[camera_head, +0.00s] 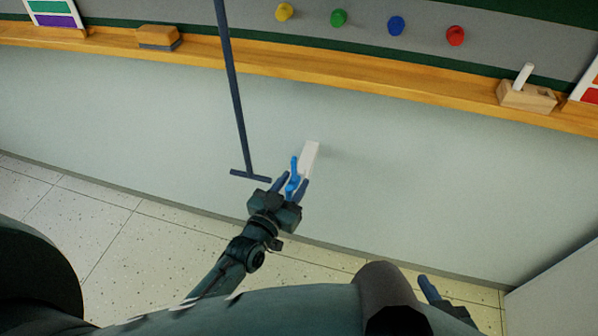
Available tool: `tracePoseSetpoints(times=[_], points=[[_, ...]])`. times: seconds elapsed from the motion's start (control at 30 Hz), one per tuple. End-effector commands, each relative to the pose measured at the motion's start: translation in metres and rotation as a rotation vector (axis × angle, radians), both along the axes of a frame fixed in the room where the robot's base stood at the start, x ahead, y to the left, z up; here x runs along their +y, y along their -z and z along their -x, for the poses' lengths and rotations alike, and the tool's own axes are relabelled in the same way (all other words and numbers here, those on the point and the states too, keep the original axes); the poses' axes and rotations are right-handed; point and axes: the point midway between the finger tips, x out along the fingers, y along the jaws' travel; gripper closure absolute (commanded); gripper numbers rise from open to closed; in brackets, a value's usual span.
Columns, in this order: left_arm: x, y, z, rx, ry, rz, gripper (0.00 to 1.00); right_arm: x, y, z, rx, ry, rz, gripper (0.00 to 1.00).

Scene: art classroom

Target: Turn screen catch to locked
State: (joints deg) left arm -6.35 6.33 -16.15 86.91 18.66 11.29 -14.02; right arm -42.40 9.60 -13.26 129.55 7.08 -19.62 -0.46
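The catch has a white plate (311,156) on the pale wall below the wooden ledge. Its bright blue lever (294,166) points upward in the picture, at the plate's left side. My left gripper (291,183) is at the catch with its fingers apart, one on each side of the lever's lower part. I cannot tell whether either finger touches it. Part of my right gripper (441,296) shows at the bottom right, away from the catch; its finger gap is not clear.
A dark T-shaped bar (237,105) hangs just left of the catch. The wooden ledge (380,82) above carries an eraser (157,36) and a wooden block with a white stick (526,94). Several coloured knobs sit above it. The wall right of the catch is clear.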

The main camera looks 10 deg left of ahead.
Motion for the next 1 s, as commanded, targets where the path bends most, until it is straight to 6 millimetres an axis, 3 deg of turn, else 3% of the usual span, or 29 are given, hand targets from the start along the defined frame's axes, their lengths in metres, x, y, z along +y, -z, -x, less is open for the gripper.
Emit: tracePoseSetpoints(times=[0.3,0.73,1.0], points=[[-0.0003,0.0,0.0004,0.001,0.0,0.0,0.65,-0.0004,0.0008,0.0012,0.001,0.001,0.001,0.64],[-0.0024,0.0002,0.0009,0.001,0.003,0.001,1.0,0.002,0.0015,0.0023,0.006,-0.005,-0.002,0.64],[-0.0041,0.0003,0.0013,0.002,0.006,0.002,1.0,0.002,0.0016,0.002,0.006,-0.005,-0.001,0.64]])
